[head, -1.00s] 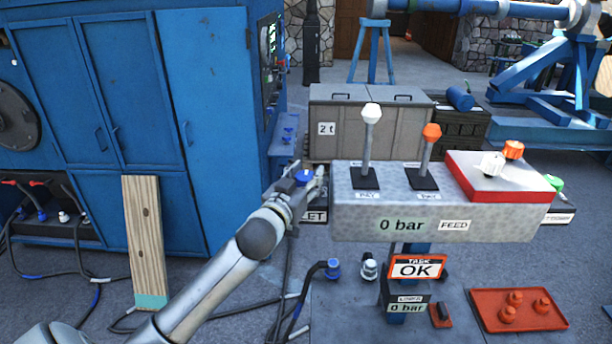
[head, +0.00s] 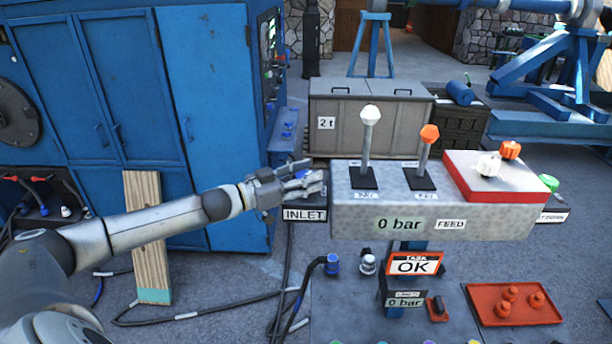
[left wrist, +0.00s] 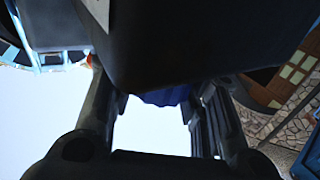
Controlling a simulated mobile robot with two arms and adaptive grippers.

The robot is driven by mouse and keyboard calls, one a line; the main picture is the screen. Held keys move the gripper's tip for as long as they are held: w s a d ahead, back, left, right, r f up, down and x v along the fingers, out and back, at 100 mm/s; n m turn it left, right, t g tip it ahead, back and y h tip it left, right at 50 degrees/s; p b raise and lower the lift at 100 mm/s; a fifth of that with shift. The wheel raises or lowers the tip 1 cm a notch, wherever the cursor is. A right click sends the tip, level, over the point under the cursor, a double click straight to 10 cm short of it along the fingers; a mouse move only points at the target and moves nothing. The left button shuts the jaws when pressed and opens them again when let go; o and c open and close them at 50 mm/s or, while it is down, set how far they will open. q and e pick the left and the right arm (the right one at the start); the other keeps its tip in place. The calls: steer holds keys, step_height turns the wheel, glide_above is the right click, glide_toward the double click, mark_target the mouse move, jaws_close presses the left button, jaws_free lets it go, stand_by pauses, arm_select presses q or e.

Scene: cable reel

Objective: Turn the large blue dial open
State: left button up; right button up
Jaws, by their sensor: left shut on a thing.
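The large blue dial is at the box labelled INLET (head: 304,215), left of the grey control panel (head: 345,222). My left gripper (head: 308,183) is at the dial and hides most of it in the head view. In the left wrist view a strip of the blue dial (left wrist: 168,96) shows between the two fingers, partly behind a dark body. The left gripper is shut on the dial. My left arm comes in nearly level from the left. My right gripper is not in view.
The panel carries a white-knobbed lever (head: 369,130), an orange-knobbed lever (head: 427,150) and a red-edged box (head: 465,185); it reads 0 bar. A blue cabinet (head: 210,100) and a leaning plank (head: 150,275) stand left. Hoses (head: 220,312) lie on the floor.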

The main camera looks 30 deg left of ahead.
arm_select(q)
steer(key=shift+r+m+g+h, duration=0.1)
steer(key=shift+m+g+h, duration=1.1)
steer(key=shift+m+h, duration=0.45)
steer(key=shift+w+m+g+h+b, duration=0.1)
steer(key=shift+m+g+h+b, duration=0.4)
steer(key=shift+g+h, duration=0.5)
steer(key=m+g+h+b, duration=0.1)
steer(key=b, duration=0.1)
steer(key=m+g+h+b, duration=0.1)
steer(key=g+b, duration=0.1)
steer(key=m+g+h+b, duration=0.1)
steer(key=m+g+b, duration=0.1)
steer(key=shift+f, duration=0.3)
steer(key=shift+r+m+g+h+b, duration=0.2)
steer(key=shift+m+g+h+b, duration=0.5)
steer(key=shift+g+b, duration=0.65)
steer(key=o, duration=1)
steer(key=shift+d, duration=0.1)
steer(key=shift+o, duration=0.2)
